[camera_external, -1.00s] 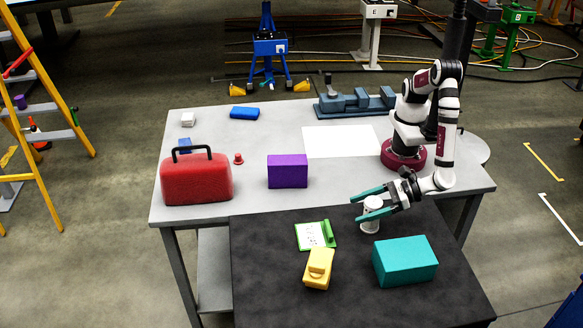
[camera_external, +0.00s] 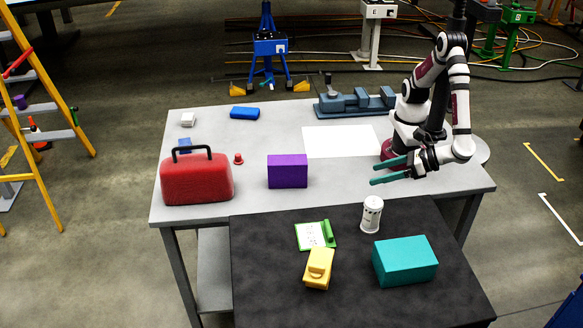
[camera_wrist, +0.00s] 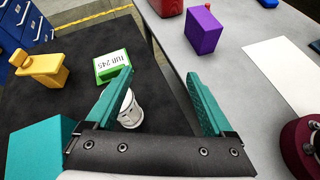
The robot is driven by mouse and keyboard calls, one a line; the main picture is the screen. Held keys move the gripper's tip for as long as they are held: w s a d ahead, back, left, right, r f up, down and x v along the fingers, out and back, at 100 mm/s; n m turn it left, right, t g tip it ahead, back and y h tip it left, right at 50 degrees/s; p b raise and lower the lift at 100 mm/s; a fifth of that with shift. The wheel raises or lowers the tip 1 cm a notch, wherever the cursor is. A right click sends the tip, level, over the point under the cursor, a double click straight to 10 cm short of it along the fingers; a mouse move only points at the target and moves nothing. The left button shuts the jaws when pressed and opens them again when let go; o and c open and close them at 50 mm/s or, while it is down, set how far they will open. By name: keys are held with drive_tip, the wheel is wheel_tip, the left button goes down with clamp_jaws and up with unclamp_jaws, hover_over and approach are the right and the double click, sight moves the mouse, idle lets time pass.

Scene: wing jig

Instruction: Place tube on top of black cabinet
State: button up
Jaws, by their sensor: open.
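The tube, a white cylinder with dark print (camera_external: 372,214), stands upright on the black cabinet top (camera_external: 270,285), near its back edge. In the wrist view the tube (camera_wrist: 129,110) shows partly behind the left finger. My gripper (camera_external: 382,172) is open and empty, above and behind the tube, over the grey table's front edge area. It is apart from the tube. In the wrist view the two teal fingers (camera_wrist: 160,92) are spread wide with nothing between them.
On the black top are a teal box (camera_external: 405,261), a yellow object (camera_external: 318,269) and a green-edged clipboard (camera_external: 315,235). The grey table (camera_external: 335,190) behind holds a red toolbox (camera_external: 197,179), a purple box (camera_external: 287,171) and a white sheet (camera_external: 341,141). The black top's left part is clear.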

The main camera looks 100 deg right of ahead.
drive_tip(key=w+d+r+m+g+h, duration=0.15)
drive_tip(key=d+m+g, duration=0.25)
drive_tip(key=d+m, duration=0.4)
drive_tip(key=w+d+r+m+g+h, duration=0.15)
drive_tip(key=d+m+g, duration=0.3)
drive_tip(key=d, duration=0.65)
drive_tip(key=s+d+m+g+y, duration=0.1)
drive_tip(key=s+d+m+y, duration=0.1)
drive_tip(key=m, duration=0.5)
drive_tip(key=s+d+m+g+y, duration=0.1)
drive_tip(key=s+d+m+y, duration=0.2)
drive_tip(key=m, duration=0.5)
drive_tip(key=s+d+r+m+g+y, duration=0.1)
drive_tip(key=s+d+m+y, duration=0.1)
drive_tip(key=s+m+y, duration=0.2)
drive_tip(key=s+m, duration=0.2)
drive_tip(key=m, duration=0.2)
drive_tip(key=shift+s+d, duration=0.15)
drive_tip(key=shift+d, duration=0.25)
